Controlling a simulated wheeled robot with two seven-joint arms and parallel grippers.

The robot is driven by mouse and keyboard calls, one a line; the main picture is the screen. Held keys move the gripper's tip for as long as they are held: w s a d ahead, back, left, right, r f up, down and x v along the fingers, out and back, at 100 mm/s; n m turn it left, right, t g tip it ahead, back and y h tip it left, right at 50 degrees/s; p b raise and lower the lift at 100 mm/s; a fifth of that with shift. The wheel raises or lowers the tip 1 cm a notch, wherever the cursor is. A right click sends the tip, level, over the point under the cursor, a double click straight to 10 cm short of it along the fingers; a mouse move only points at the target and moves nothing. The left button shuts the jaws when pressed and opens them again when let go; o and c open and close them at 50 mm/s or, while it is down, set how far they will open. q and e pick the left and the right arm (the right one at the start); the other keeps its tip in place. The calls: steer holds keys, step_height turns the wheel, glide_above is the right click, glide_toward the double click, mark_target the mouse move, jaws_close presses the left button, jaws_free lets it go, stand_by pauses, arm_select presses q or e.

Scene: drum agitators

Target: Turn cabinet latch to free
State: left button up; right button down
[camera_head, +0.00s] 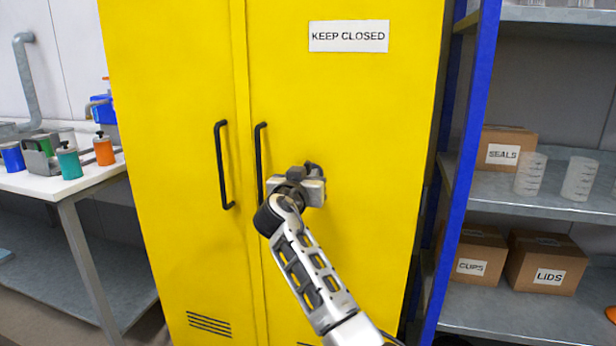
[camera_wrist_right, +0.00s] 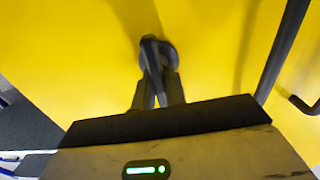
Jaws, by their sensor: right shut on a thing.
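The yellow cabinet (camera_head: 345,100) stands in front of me with both doors shut. Its black latch (camera_head: 311,167) is on the right door, to the right of the door handles, mostly hidden by my gripper in the head view. In the right wrist view the latch (camera_wrist_right: 153,50) shows as a dark lever with a round base against the door. My right gripper (camera_head: 318,180) is at the latch. In the wrist view the fingers of the gripper (camera_wrist_right: 159,88) are closed around the lever's free end. My left gripper is in neither view.
Two black door handles (camera_head: 222,165) stand out near the middle seam, left of my gripper. A "KEEP CLOSED" sign (camera_head: 348,36) is above. A blue-posted shelf (camera_head: 472,160) with boxes stands right. A white table (camera_head: 70,190) with bottles stands left.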

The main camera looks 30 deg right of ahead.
steer(key=n, duration=0.3)
steer(key=shift+a+p, duration=0.1)
steer(key=shift+p, duration=0.25)
steer(key=n+p, duration=0.1)
steer(key=n, duration=0.2)
steer(key=shift+w, duration=0.15)
steer(key=n+p, duration=0.1)
steer(key=n, duration=0.2)
arm_select(q)
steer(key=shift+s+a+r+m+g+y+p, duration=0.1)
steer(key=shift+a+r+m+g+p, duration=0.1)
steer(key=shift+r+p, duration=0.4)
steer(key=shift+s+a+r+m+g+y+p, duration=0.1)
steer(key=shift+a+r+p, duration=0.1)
steer(key=shift+p, duration=0.7)
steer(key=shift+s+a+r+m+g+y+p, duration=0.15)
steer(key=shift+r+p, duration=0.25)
steer(key=shift+p, duration=0.35)
arm_select(e)
steer(key=shift+w+a+f+n, duration=0.1)
steer(key=shift+f+n, duration=0.1)
steer(key=shift+n, duration=1.9)
steer(key=shift+a+f+n, duration=0.1)
steer(key=shift+f+n, duration=0.1)
steer(key=shift+n, duration=1.9)
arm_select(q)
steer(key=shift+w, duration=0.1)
